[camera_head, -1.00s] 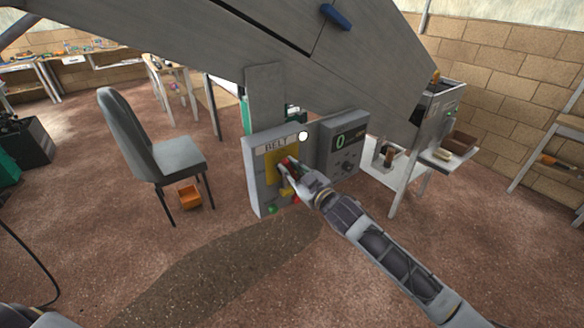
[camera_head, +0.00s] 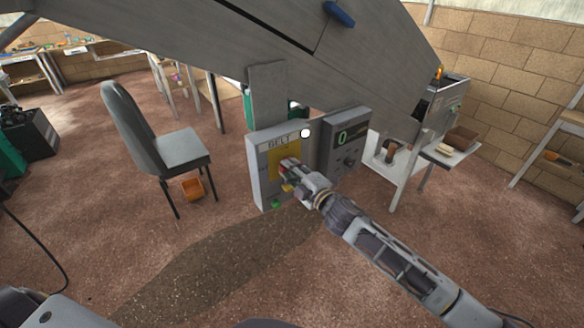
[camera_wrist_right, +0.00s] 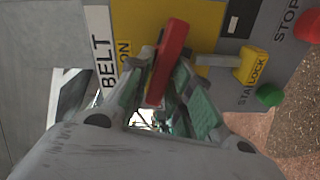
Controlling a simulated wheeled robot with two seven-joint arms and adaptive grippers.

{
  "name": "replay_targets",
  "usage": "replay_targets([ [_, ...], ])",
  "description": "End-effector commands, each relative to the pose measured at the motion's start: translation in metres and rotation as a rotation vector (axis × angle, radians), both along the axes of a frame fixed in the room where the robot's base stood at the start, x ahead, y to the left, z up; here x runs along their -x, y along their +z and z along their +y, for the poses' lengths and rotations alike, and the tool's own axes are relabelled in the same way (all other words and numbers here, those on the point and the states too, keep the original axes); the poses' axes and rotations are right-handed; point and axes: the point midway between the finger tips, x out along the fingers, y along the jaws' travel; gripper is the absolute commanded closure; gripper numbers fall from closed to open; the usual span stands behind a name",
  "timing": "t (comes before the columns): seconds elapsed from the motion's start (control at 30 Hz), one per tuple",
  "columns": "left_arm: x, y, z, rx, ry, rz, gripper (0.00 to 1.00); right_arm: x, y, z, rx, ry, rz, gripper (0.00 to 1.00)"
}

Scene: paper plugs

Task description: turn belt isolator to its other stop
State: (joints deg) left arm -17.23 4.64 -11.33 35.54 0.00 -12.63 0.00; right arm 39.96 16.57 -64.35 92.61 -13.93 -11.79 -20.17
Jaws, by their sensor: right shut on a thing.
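The belt isolator is a red handle (camera_wrist_right: 172,55) on a yellow plate (camera_wrist_right: 200,22) on the grey panel marked BELT (camera_head: 262,180). An ON mark shows beside the handle in the right wrist view. My right gripper (camera_wrist_right: 165,85) is shut on the red handle, with a finger on each side of it. In the head view the gripper (camera_head: 294,172) is at the yellow plate and hides most of the handle. My left gripper is out of view.
A yellow lock tab (camera_wrist_right: 250,65), a green button (camera_wrist_right: 269,95) and a red stop button (camera_wrist_right: 307,26) sit close by on the panel. A display box (camera_head: 345,140) stands to its right. A grey chair (camera_head: 180,150) stands to the left.

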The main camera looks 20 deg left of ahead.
Motion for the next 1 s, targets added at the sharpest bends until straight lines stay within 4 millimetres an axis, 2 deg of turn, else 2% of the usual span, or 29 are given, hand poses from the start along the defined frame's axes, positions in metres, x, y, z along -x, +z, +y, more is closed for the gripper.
replay_targets([
  [0.4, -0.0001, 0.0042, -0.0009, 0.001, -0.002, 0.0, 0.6, 0.0009, -0.0033, 0.0007, 0.141, 0.001, -0.179, 1.0],
  [0.93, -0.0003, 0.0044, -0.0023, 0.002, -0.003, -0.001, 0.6, 0.0011, -0.0046, 0.0007, 0.159, 0.001, -0.203, 1.0],
  [0.97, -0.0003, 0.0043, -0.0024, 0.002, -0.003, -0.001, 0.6, 0.0012, -0.0046, 0.0007, 0.159, 0.001, -0.203, 0.75],
  [1.0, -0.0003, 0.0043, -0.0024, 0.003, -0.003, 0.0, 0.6, 0.0012, -0.0046, 0.0007, 0.159, 0.001, -0.203, 0.7],
])
